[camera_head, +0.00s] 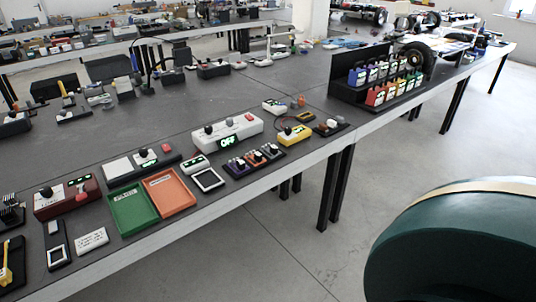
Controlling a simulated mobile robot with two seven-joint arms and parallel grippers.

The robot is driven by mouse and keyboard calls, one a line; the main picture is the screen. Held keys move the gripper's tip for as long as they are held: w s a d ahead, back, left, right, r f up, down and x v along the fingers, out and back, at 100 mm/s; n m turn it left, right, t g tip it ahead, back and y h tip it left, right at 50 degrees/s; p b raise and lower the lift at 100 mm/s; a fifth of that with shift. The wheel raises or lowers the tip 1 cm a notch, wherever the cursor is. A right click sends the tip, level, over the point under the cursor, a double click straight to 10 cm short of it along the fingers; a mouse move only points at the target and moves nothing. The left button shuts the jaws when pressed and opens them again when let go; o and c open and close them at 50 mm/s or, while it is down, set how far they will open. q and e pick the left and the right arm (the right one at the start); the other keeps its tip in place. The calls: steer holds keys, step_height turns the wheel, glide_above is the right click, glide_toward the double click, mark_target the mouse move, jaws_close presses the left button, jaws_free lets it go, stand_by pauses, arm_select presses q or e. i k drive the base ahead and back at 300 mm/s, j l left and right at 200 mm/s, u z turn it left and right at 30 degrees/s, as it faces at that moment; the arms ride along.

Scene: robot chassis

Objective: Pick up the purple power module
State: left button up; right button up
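Neither of my grippers is in view. A small purple module (236,166) sits at the left end of a black holder (255,171) near the table's front edge, beside orange ones. It is too small to make out in detail. More small modules stand in two rows in a black stepped rack (345,92) at the right part of the table. The back row has a blue-purple module (356,77) at its left end, and the front row has a red one (375,96) at its left end.
A green tray (133,208) and an orange tray (170,192) lie at the front edge. A white box with an "OFF" display (228,132) stands behind the holder. A black tire (417,58) is behind the rack.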

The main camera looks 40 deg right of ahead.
mark_target(238, 166)
steer(key=i+l+z, duration=0.2)
steer(key=l, duration=0.2)
steer(key=i+l+z, duration=0.15)
steer(key=l, duration=0.25)
steer(key=i+l+z, duration=0.2)
steer(key=l, duration=0.15)
steer(key=k, duration=0.05)
